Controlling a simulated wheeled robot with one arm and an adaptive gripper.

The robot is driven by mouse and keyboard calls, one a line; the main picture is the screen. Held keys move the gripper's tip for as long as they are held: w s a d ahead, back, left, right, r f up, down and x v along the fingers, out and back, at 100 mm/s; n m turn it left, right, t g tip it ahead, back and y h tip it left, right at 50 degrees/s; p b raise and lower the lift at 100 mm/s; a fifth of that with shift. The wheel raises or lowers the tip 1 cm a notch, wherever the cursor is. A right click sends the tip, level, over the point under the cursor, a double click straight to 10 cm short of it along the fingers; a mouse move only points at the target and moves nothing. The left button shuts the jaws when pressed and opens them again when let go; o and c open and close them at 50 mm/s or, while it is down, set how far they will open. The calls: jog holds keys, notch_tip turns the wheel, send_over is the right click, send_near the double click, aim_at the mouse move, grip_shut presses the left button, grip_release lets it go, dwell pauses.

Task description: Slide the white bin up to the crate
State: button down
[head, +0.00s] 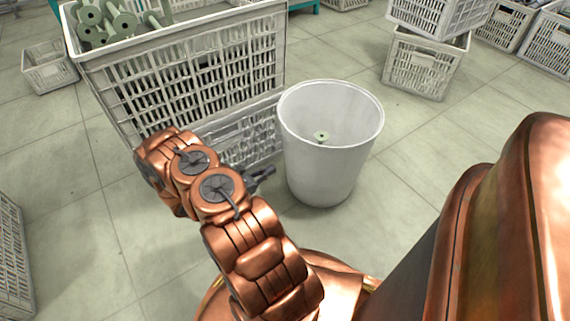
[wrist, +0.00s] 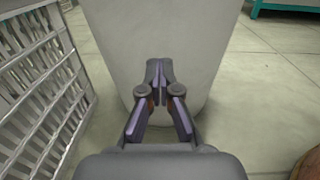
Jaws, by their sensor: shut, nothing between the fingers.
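My gripper (head: 266,174) is low at the bin's near left side. In the wrist view my gripper (wrist: 159,66) is shut and empty, its tips in front of the bin wall (wrist: 200,40); contact is unclear. The crate (wrist: 38,85) is at left there.
A small crate (head: 47,68) sits at the far left, and another (head: 15,255) at the left edge. Stacked crates (head: 425,62) stand behind and right of the bin. The tiled floor (head: 430,145) right of the bin is clear.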

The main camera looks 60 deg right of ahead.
aim_at(291, 157)
jog(key=shift+b+x, duration=1.25)
jog(key=shift+x, duration=2.35)
